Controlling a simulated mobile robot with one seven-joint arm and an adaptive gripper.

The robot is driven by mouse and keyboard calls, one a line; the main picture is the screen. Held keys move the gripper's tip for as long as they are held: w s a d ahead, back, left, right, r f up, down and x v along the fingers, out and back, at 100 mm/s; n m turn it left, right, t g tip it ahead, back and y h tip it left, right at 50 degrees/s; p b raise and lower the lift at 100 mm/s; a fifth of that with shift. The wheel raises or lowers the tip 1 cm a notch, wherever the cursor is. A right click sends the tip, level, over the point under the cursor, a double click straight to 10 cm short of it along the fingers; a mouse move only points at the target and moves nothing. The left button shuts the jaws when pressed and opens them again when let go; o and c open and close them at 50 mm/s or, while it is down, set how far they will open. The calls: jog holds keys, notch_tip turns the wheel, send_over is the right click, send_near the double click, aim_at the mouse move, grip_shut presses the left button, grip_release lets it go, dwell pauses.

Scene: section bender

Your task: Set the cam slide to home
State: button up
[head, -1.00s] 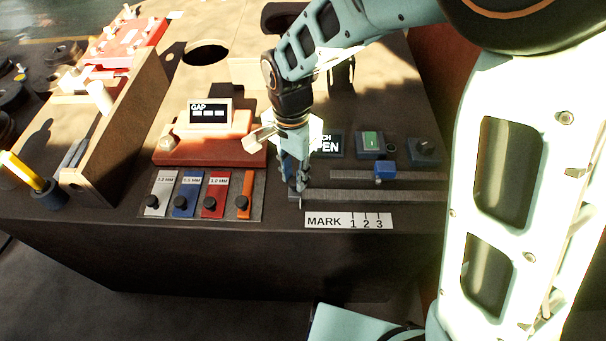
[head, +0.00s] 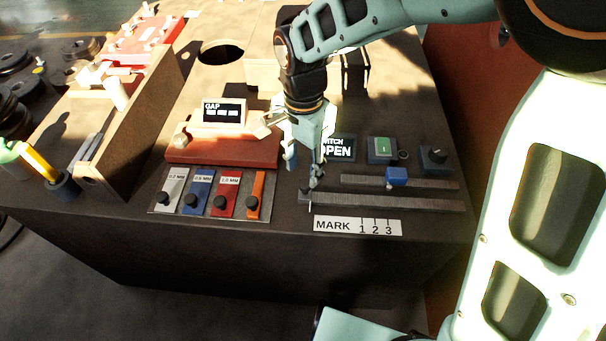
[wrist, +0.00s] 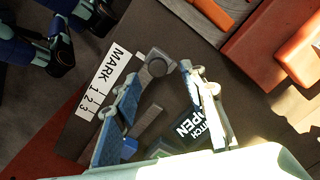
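A long grey rail (head: 400,201) lies behind the MARK 1 2 3 label (head: 357,226). A small dark grey block (head: 305,196), which looks like the cam slide, is at the rail's left end, left of mark 1. In the wrist view the block has a round knob (wrist: 157,66). My gripper (head: 304,178) is open just above the block. In the wrist view its fingertips (wrist: 160,72) are spread on either side of the knob, with gaps showing. I cannot tell whether the fingers reach down beside it.
A shorter rail behind carries a blue block (head: 397,176). Behind are a display reading OPEN (head: 337,149), a green button (head: 382,147) and a dark knob (head: 433,158). Coloured gauge tabs (head: 210,192) and an orange-red block (head: 225,151) with a GAP display stand at left.

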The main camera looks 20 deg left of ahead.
aim_at(303, 183)
notch_tip(303, 183, up, 8)
jog(key=shift+r, duration=0.1)
dwell(0.4)
